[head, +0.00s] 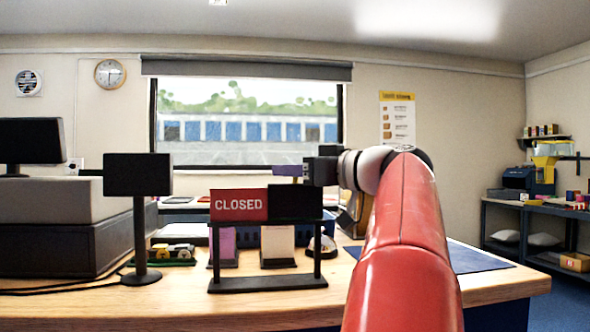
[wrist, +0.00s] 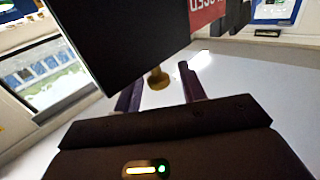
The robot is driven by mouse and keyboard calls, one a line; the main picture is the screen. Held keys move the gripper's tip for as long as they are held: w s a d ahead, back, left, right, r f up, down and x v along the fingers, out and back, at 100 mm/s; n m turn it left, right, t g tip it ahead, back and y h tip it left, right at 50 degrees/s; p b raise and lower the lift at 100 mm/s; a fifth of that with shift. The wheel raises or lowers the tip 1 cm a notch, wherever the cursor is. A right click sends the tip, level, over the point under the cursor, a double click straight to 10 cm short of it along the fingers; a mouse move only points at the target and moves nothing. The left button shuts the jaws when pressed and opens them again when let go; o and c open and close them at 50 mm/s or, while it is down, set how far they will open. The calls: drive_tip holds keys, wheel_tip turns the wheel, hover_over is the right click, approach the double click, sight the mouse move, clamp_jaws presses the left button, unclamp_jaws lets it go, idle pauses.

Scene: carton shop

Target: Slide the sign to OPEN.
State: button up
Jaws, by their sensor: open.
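The sign (head: 239,204) stands on the counter on a black two-legged frame. Its left half shows a red panel reading CLOSED; a plain black sliding panel (head: 296,203) covers the right half. In the wrist view the black panel (wrist: 115,40) fills the upper left, with part of the red panel (wrist: 207,12) beside it. A small brass knob (wrist: 158,79) shows below the panel's edge. My gripper (head: 288,171) is above the black panel in the head view. Its purplish fingers are open (wrist: 162,84), with the knob appearing between them; contact cannot be told.
A black display on a post (head: 138,174) stands left of the sign, beside a till (head: 60,235). Behind the sign are a purple item, a white box, a tape roll (head: 322,246) and a blue crate. A blue mat (head: 470,257) lies at right.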

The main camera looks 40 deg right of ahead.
clamp_jaws()
drive_tip(key=shift+a, duration=0.1)
drive_tip(key=w+a+b, duration=0.1)
drive_tip(key=a, duration=0.2)
drive_tip(key=w+a+b, duration=0.1)
drive_tip(key=w+a, duration=0.1)
drive_tip(key=w+a+b, duration=0.2)
drive_tip(key=a, duration=0.1)
drive_tip(key=shift+w+a+f, duration=0.1)
drive_tip(key=shift+w+a, duration=0.1)
drive_tip(key=shift+a, duration=0.15)
drive_tip(key=shift+w+a, duration=0.1)
drive_tip(key=shift+a, duration=0.05)
drive_tip(key=shift+c, duration=0.4)
unclamp_jaws()
drive_tip(key=shift+a, duration=0.1)
drive_tip(key=shift+o, duration=0.4)
